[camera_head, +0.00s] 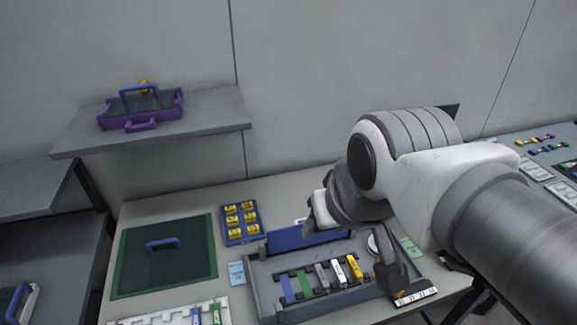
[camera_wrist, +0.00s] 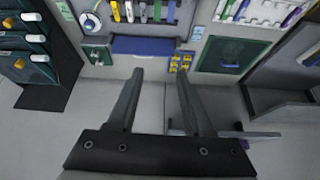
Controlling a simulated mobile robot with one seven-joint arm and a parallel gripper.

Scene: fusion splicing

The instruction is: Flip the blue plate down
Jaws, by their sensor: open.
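The blue plate (camera_head: 306,238) stands raised along the back edge of a grey tray (camera_head: 262,285) on the workbench. In the wrist view the blue plate (camera_wrist: 143,46) shows as a wide blue strip just beyond the fingertips. My gripper (camera_wrist: 160,78) is open and empty, with its two dark fingers apart and the plate ahead of them, not between them. In the head view my wrist hangs above the back of the tray, close to the plate, and hides part of that area. Whether a finger touches the plate cannot be told.
Several coloured pieces (camera_head: 322,275) lie in the tray. A blue holder with yellow blocks (camera_head: 241,222) and a green panel with a blue handle (camera_head: 137,265) are to its left. A shelf (camera_head: 215,111) with a purple basket (camera_head: 141,108) is on the wall above.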

